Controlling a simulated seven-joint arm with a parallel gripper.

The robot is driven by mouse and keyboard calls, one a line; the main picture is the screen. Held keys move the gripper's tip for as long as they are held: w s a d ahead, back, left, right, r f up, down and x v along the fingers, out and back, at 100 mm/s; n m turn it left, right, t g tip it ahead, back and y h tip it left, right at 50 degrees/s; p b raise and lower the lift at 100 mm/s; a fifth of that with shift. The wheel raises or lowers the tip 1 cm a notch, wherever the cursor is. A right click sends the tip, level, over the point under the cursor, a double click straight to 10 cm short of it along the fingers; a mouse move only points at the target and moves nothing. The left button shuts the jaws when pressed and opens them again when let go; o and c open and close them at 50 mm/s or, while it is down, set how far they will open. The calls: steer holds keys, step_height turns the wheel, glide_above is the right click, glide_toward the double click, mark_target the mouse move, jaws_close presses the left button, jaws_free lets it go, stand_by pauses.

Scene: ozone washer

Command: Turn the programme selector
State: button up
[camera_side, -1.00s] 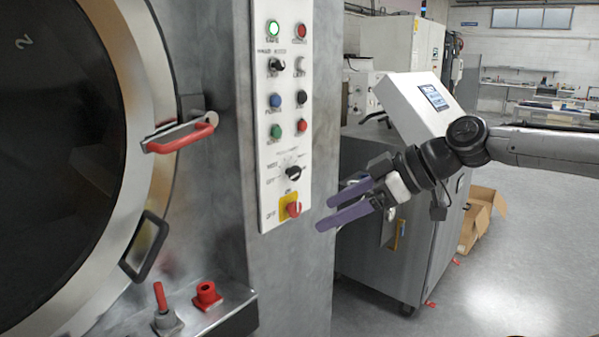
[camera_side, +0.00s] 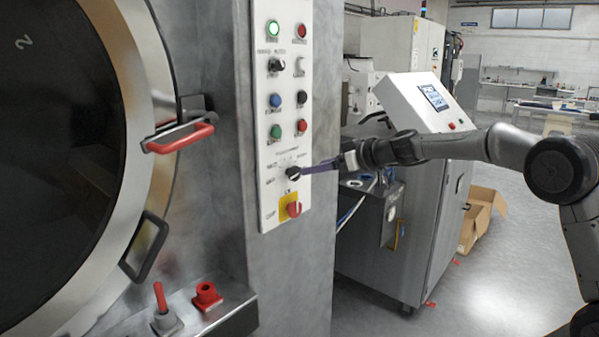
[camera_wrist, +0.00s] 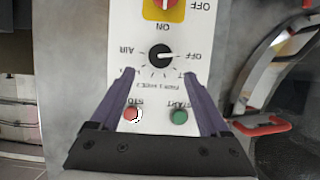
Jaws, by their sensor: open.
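The programme selector is a round black knob (camera_side: 293,173) low on the white control panel (camera_side: 272,210), above the yellow-backed red switch. In the wrist view, which shows the panel upside down, the selector (camera_wrist: 160,55) has a light mark toward the right, near an "OFF" label. My gripper (camera_side: 306,170) reaches in from the right, its purple fingers at the panel close to the selector. In the wrist view my gripper (camera_wrist: 159,73) is open, with fingertips apart to either side just below the knob. Nothing is held; whether the fingertips touch the panel cannot be told.
The red switch on yellow (camera_side: 291,208) sits just below the selector. Green (camera_side: 275,132) and red (camera_side: 302,126) buttons are just above it. A red door handle (camera_side: 180,138) sticks out at left. A grey cabinet (camera_side: 405,230) stands behind my arm.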

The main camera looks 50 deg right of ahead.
mark_target(297, 172)
steer(key=x, duration=0.7)
steer(key=shift+w+f, duration=0.1)
steer(key=shift+w, duration=0.05)
jaws_close()
